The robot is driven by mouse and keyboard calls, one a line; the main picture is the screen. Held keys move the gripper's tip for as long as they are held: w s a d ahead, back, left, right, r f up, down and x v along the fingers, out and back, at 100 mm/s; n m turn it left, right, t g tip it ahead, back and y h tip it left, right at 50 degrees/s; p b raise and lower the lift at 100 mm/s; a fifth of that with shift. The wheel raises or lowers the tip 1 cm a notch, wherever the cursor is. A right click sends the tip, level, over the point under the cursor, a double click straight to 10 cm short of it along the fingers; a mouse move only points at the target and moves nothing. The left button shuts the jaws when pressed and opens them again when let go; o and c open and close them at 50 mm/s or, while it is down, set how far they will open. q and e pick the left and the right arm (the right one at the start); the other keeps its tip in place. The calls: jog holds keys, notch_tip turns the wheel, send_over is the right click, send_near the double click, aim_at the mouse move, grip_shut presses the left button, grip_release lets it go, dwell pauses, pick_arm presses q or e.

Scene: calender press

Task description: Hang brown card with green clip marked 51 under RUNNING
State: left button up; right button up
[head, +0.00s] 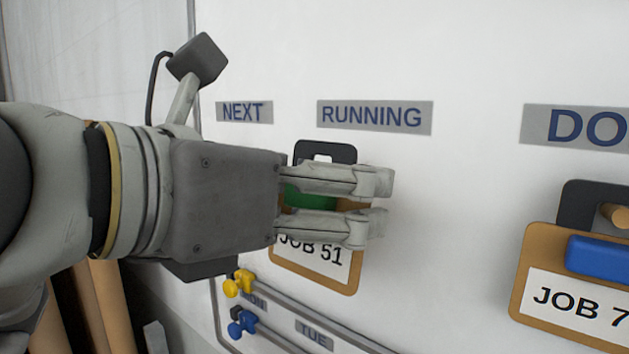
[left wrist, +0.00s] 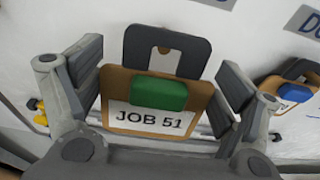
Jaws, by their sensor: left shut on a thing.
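The brown card (head: 352,272) with a green clip (head: 305,195) and a white label reading JOB 51 is upright in front of the white board, below the RUNNING label (head: 375,116). The black holed tab (head: 342,152) on its top stands just under and left of that label. My left gripper (head: 378,205) is shut on the card, its fingers crossing in front of it in the head view. In the left wrist view the card (left wrist: 115,85) sits between the fingers. Whether the card touches the board is unclear. My right gripper is not in view.
A brown card (head: 530,270) with a blue clip, marked JOB 7 and cut off, hangs on a wooden peg (head: 612,215) under a partly visible DO label (head: 580,126). The NEXT label (head: 244,112) is left. Yellow (head: 240,283) and blue (head: 242,322) pieces are below.

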pick_arm(q)
jog(key=shift+r+p+x, duration=0.15)
jog(key=shift+p+x, duration=0.2)
jog(key=shift+x, duration=0.4)
jog(key=shift+r+p+x, duration=0.15)
jog(key=shift+p+x, duration=0.15)
jog(key=shift+x, duration=0.5)
jog(key=shift+w+d+f, duration=0.2)
jog(key=shift+w, duration=0.05)
jog(key=shift+w+d+f+b, duration=0.3)
jog(key=shift+w+f+b, duration=0.1)
jog(key=shift+b, duration=1.1)
jog(key=o, duration=0.7)
